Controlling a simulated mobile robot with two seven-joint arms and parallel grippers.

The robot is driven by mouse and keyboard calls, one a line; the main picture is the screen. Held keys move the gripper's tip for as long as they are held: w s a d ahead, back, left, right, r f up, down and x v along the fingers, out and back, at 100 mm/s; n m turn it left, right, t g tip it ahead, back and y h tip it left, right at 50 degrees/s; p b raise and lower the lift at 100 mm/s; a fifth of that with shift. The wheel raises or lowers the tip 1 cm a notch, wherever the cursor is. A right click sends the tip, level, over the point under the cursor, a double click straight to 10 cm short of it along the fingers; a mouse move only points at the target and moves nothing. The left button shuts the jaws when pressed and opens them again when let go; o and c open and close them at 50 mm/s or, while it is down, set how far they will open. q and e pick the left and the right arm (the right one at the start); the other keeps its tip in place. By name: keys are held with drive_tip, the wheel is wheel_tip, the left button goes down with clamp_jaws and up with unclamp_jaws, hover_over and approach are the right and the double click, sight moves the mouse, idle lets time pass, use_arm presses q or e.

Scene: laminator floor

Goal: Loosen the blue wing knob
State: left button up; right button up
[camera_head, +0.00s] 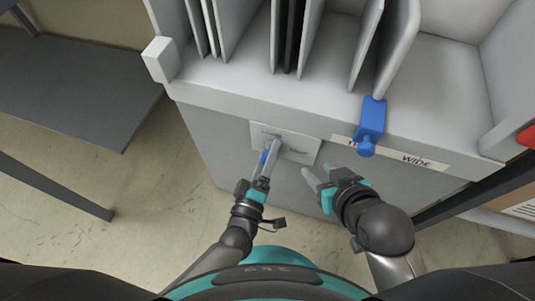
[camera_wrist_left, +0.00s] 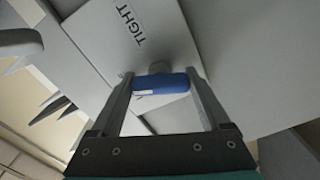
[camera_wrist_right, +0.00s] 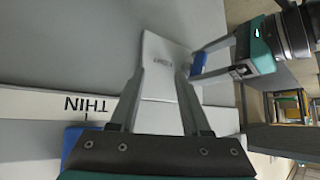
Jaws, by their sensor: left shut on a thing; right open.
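The blue wing knob (camera_head: 264,157) is on a pale plate (camera_head: 299,144) on the front of the grey machine. My left gripper (camera_head: 270,155) is shut on it. In the left wrist view, the blue wing (camera_wrist_left: 162,84) lies crosswise between the two fingers, with a grey hub behind it and the word TIGHT on the plate. In the right wrist view, part of the knob (camera_wrist_right: 203,66) shows by the left gripper's fingers. My right gripper (camera_head: 318,179) is open and empty, right of the plate and apart from the knob.
A blue slider (camera_head: 370,120) with a round knob sits on the machine's front edge, over a label strip (camera_head: 425,161) reading WIDE at its right end. Upright grey panels (camera_head: 369,45) stand on top. A dark table (camera_head: 70,90) is at the left; open floor lies below it.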

use_arm(q)
drive_tip(key=shift+n, duration=1.2)
drive_tip(key=shift+n+b, duration=0.4)
drive_tip(key=shift+n, duration=0.7)
use_arm(e)
drive_tip(key=shift+w+a+t+y, duration=0.2)
drive_tip(key=shift+a+t, duration=0.1)
drive_tip(key=shift+a, duration=0.15)
drive_tip(key=shift+w+a+t+y, duration=0.1)
drive_tip(key=shift+a+t+y, duration=0.1)
drive_tip(key=shift+a+t, duration=0.15)
drive_tip(key=shift+w+r, duration=0.1)
use_arm(q)
drive_tip(key=o, duration=1.2)
use_arm(e)
drive_tip(key=shift+a, duration=0.1)
